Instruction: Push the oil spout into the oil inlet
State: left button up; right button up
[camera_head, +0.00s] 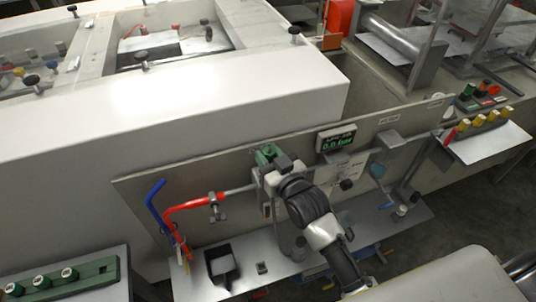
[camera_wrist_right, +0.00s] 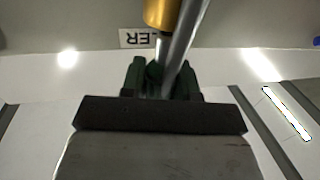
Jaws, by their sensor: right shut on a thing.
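My right gripper (camera_head: 268,156), with green fingers, is at the grey panel's upper middle. In the right wrist view its fingers (camera_wrist_right: 161,80) are shut on a slim metal tube, which looks like the oil spout (camera_wrist_right: 180,50). A brass-coloured cylinder (camera_wrist_right: 174,12) shows beside the tube at the top of that view. In the head view a metal rod (camera_head: 238,189) runs from the red hose (camera_head: 195,203) toward the gripper. I cannot tell whether this is the same tube. I cannot make out the oil inlet; my arm hides part of the panel. My left gripper is out of view.
A blue hose (camera_head: 154,196) is at the left end. A small black tray (camera_head: 222,262) is on the lower shelf. A long white housing (camera_head: 190,110) stands behind the panel.

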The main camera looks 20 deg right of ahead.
jog(key=shift+f+b, duration=0.7)
jog(key=shift+f, duration=0.7)
jog(key=o, duration=1)
jog(key=shift+s, duration=0.15)
jog(key=b+v, duration=0.2)
jog(key=v, duration=0.8)
jog(key=shift+s+d, duration=0.1)
jog(key=shift+s, duration=0.15)
